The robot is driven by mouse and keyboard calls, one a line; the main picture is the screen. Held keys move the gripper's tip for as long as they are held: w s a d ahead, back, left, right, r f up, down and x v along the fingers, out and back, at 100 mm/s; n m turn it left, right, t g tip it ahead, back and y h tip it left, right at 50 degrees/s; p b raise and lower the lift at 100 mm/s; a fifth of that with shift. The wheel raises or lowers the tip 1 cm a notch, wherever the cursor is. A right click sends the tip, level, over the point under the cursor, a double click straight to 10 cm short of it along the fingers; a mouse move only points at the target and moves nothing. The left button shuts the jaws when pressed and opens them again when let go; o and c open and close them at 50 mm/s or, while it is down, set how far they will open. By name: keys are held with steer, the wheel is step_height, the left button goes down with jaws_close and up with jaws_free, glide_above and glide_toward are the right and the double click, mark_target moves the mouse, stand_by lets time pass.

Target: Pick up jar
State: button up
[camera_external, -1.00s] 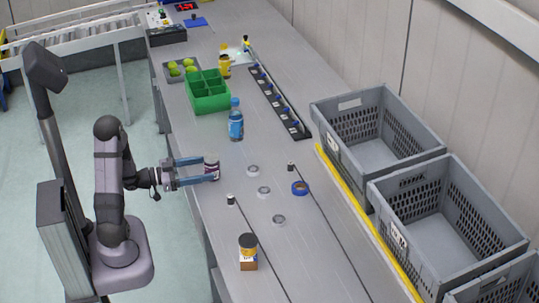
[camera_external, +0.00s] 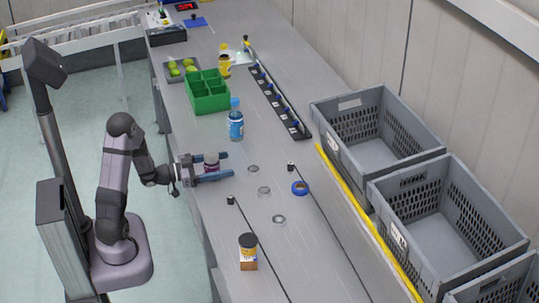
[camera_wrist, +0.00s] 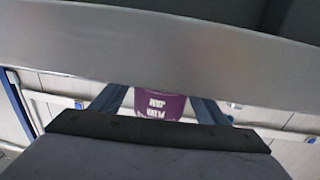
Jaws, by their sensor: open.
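The jar (camera_external: 211,160), with a purple label and a pale lid, stands near the left edge of the grey table. My gripper (camera_external: 225,166) is open at table level, with its two blue-grey fingers on either side of the jar. The fingertips reach past the jar. In the wrist view the jar's purple label with white letters (camera_wrist: 158,104) shows between the fingers; its upper part is hidden. I cannot tell whether either finger touches the jar. Another jar with a dark lid (camera_external: 248,240) stands nearer the front, on or against a small brown box.
A blue bottle (camera_external: 236,126) stands just behind the jar. A green divided bin (camera_external: 208,104) is further back. A blue tape roll (camera_external: 300,188) and several flat grey rings lie to the right. Grey crates (camera_external: 330,118) line the right side.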

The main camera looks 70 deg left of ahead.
steer(key=shift+w, duration=0.35)
steer(key=c, duration=1.4)
steer(key=shift+r, duration=0.1)
step_height(320, 180, up, 10)
steer(key=p, duration=0.1)
